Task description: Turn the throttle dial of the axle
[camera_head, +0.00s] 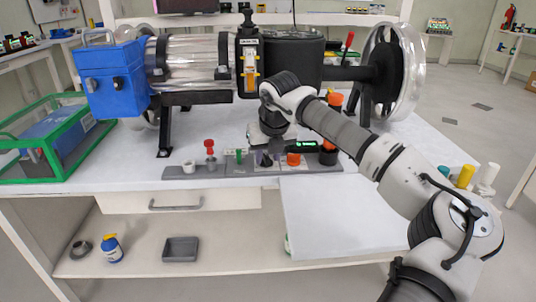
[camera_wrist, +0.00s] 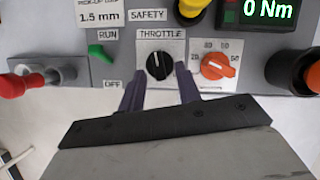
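The throttle dial (camera_wrist: 159,66) is a round black knob on a pale square under the label "THROTTLE" in the wrist view. Its white mark points nearly straight up. My gripper (camera_wrist: 160,88) comes from below in that view, with two dark purple fingers spread apart. The fingertips lie to the lower left and lower right of the dial, and the gap lines up with it. I cannot tell whether they touch it. In the head view my gripper (camera_head: 266,147) is low over the control panel (camera_head: 234,169) and mostly hides the dial. The axle rig (camera_head: 195,62) stands behind.
Beside the dial are a green run switch (camera_wrist: 100,52), an orange dial (camera_wrist: 217,66), a red-tipped lever (camera_wrist: 12,85) and an orange-topped black knob (camera_wrist: 295,72). A display (camera_wrist: 268,10) reads 0 Nm. A green-framed box (camera_head: 45,140) stands left.

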